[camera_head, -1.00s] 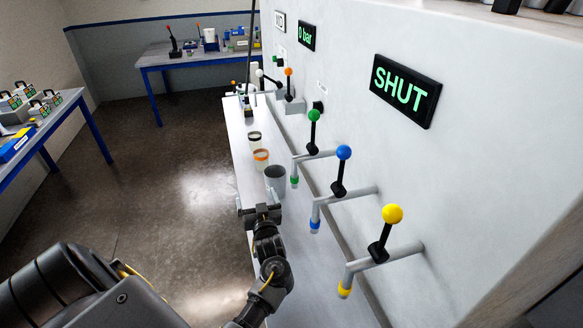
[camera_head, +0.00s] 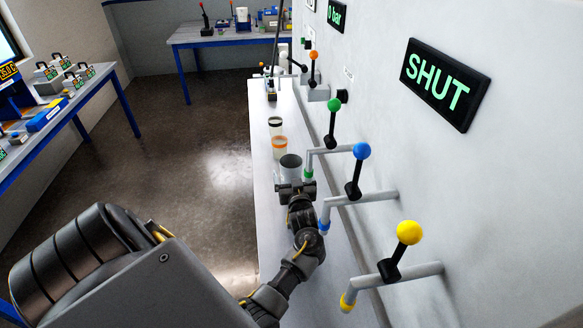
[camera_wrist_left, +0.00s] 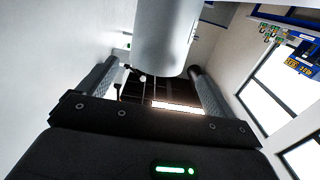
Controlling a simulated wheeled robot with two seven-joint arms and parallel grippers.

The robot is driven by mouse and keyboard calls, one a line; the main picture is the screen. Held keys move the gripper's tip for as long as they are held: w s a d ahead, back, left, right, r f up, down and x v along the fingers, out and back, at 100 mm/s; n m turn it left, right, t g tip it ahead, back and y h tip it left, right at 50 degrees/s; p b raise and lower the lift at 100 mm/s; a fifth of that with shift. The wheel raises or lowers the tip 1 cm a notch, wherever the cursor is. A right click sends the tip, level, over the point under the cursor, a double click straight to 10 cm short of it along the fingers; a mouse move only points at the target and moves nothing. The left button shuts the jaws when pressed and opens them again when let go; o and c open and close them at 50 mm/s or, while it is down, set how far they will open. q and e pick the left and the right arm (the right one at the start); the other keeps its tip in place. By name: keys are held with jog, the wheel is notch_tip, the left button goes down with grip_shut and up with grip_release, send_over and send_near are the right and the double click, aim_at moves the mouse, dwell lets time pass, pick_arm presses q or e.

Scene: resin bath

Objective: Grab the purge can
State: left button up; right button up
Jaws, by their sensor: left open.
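The purge can, which I take to be the grey open-topped can (camera_head: 291,163), stands upright on the long pale bench near the wall. My left gripper (camera_head: 295,185) is at the near side of the can and hides its lower part. In the left wrist view the pale can body (camera_wrist_left: 165,38) appears between the two spread fingers of my left gripper (camera_wrist_left: 153,68). The gripper is open. I cannot tell whether either finger touches the can. My right gripper is not in view.
An orange-banded cup (camera_head: 279,146) and a dark-rimmed cup (camera_head: 275,126) stand behind the can. Pipes with green (camera_head: 334,105), blue (camera_head: 361,151) and yellow (camera_head: 409,232) lever knobs jut from the wall on the right. A "SHUT" display (camera_head: 443,84) hangs above. Open floor lies left of the bench.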

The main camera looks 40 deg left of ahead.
aim_at(293, 170)
pick_arm(q)
jog(key=shift+a, duration=0.1)
jog(key=b+x, duration=0.3)
jog(key=x, duration=0.1)
jog(key=shift+w+f, duration=0.15)
jog(key=shift+w, duration=0.2)
jog(key=shift+w+a, duration=0.25)
jog(key=shift+a, duration=0.1)
jog(key=shift+s, duration=0.1)
jog(key=shift+d, duration=0.1)
jog(key=shift+c, duration=1.1)
jog(key=c, duration=1.2)
jog(key=shift+o, duration=0.2)
